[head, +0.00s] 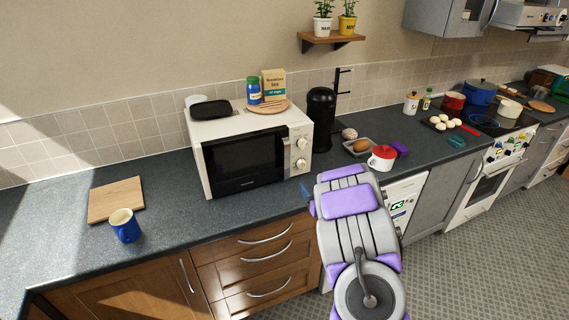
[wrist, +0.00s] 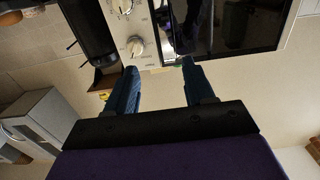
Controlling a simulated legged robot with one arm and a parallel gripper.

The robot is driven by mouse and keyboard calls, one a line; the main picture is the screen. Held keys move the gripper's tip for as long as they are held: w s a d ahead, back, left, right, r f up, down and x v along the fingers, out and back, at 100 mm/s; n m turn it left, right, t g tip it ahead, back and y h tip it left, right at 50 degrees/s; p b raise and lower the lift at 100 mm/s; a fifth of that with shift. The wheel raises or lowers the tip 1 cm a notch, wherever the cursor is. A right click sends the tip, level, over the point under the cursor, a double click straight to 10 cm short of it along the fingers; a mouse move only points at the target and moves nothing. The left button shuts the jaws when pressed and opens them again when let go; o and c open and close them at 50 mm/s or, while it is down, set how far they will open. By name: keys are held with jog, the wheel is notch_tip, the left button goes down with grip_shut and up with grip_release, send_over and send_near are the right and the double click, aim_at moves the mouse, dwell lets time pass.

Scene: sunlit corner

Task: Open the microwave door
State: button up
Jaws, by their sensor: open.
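The white microwave (head: 220,125) stands on the counter in the head view, its dark glass door (head: 243,162) shut. A light panel with two knobs (head: 301,153) is to the right of the door. In the wrist view, which looks upside down, the door (wrist: 240,25) is at the upper right and the knob panel (wrist: 150,22) beside it. My gripper (wrist: 158,66) is open and empty there, its two blue fingers apart, pointing towards the panel and the door's edge. Whether a fingertip touches the microwave I cannot tell.
A black tray, a jar and a box (head: 273,84) stand on top of the microwave. A black canister (head: 321,118) and a red-lidded white pot (head: 382,158) are to its right. A blue mug (head: 125,225) and a wooden board (head: 115,199) are at left. Counter in front is clear.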

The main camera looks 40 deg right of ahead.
send_near(289, 159)
jog(key=b+x, duration=0.1)
jog(key=x, duration=0.3)
jog(key=shift+f+b, duration=0.1)
jog(key=shift+b, duration=0.3)
jog(key=w, duration=0.3)
jog(key=shift+w+a+b, duration=0.1)
jog(key=shift+w+b, duration=0.2)
jog(key=shift+w, duration=0.35)
jog(key=shift+w+d, duration=0.25)
jog(key=shift+d, duration=0.45)
jog(key=shift+a, duration=0.45)
jog(key=c, duration=0.5)
jog(key=shift+d, duration=0.15)
grip_shut()
